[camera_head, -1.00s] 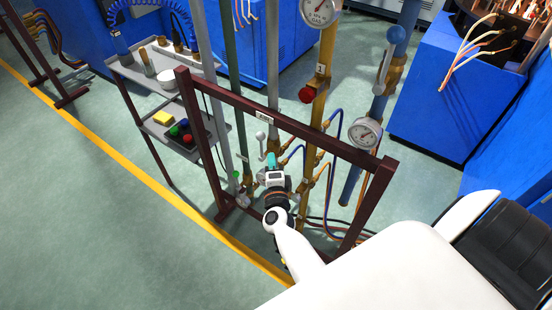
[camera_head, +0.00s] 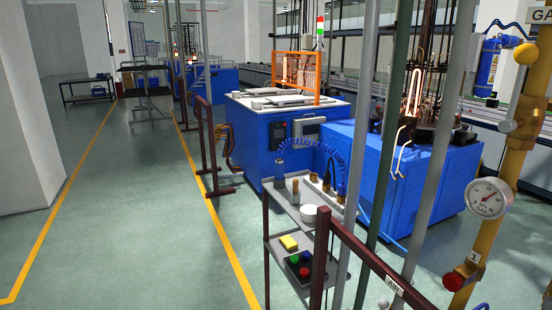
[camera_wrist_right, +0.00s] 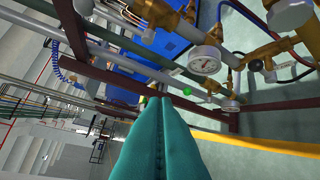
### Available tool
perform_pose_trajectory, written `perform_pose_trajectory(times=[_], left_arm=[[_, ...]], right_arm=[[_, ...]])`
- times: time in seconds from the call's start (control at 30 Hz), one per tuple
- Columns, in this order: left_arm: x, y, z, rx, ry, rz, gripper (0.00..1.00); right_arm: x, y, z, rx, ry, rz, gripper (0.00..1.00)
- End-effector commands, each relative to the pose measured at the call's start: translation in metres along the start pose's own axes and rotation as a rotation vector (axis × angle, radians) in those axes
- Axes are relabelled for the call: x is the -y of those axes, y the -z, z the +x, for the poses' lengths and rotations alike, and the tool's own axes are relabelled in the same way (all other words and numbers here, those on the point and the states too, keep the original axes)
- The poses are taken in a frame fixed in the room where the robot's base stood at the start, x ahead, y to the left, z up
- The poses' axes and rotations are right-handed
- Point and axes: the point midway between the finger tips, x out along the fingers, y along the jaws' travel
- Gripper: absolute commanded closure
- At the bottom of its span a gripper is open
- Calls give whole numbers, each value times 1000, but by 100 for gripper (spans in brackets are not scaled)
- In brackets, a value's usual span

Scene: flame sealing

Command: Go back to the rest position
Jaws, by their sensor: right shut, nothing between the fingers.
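My right gripper (camera_wrist_right: 162,102) shows in the right wrist view as two teal fingers pressed together, with nothing between them. It points toward the dark red rail frame and the pipes. The wrist view is tilted, with the floor at the right. A pressure gauge (camera_wrist_right: 205,60) and a green knob (camera_wrist_right: 187,91) lie beyond and to the right of the fingertips. I cannot tell exactly how far the fingers are from the frame. Neither of my grippers shows in the head view, and my left gripper is in no view.
In the head view, a dark red rail (camera_head: 375,262) and upright pipes (camera_head: 428,190) stand at the right. A yellow pipe (camera_head: 500,175) carries a gauge (camera_head: 489,198) and a red knob (camera_head: 454,281). A grey shelf cart (camera_head: 290,204) stands behind the rail. Green floor (camera_head: 140,220) is open at left.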

Motion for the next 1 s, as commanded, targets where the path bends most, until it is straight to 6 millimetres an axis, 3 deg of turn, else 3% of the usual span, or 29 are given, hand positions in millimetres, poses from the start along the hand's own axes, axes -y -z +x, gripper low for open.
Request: perform_pose_trajectory(times=[0.03,0.2,0.33,0.5,0.6,0.7,0.83,1.0], left_arm=[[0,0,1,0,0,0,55],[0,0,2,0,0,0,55],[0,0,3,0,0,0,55],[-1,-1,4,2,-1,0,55],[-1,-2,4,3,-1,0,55],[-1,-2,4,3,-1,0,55],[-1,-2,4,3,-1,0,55],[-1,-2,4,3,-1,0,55]], right_arm=[[35,24,-12,-92,56,-120,100],[139,82,-68,-391,198,-488,100],[217,105,-127,-623,289,-744,100],[307,107,-214,-924,383,-1042,100],[343,98,-257,-1068,417,-1174,100],[368,88,-289,-1173,440,-1263,100],[381,81,-309,-1240,452,-1320,100],[382,80,-311,-1247,453,-1326,100]])
